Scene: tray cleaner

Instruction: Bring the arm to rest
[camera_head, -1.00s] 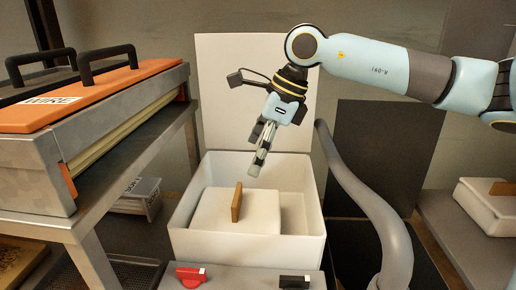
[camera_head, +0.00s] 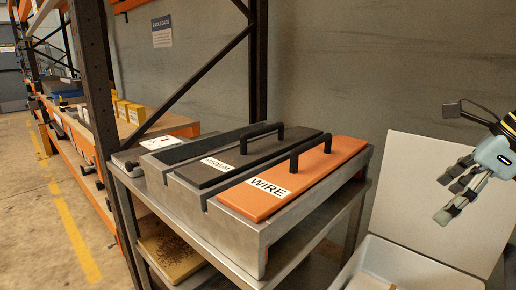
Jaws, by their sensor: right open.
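My right gripper (camera_head: 456,198) shows at the right edge of the head view, with its fingers pointing down and left. It is open and empty, in front of the raised white panel and above the white box (camera_head: 398,262). The rest of my right arm lies outside the picture. My left gripper is not in view.
A metal bench (camera_head: 338,205) holds a rack with an orange block labelled WIRE (camera_head: 300,180) and a dark block (camera_head: 235,165), both with black handles. Tall shelving (camera_head: 97,90) stands behind at the left. Floor (camera_head: 40,215) is clear at the far left.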

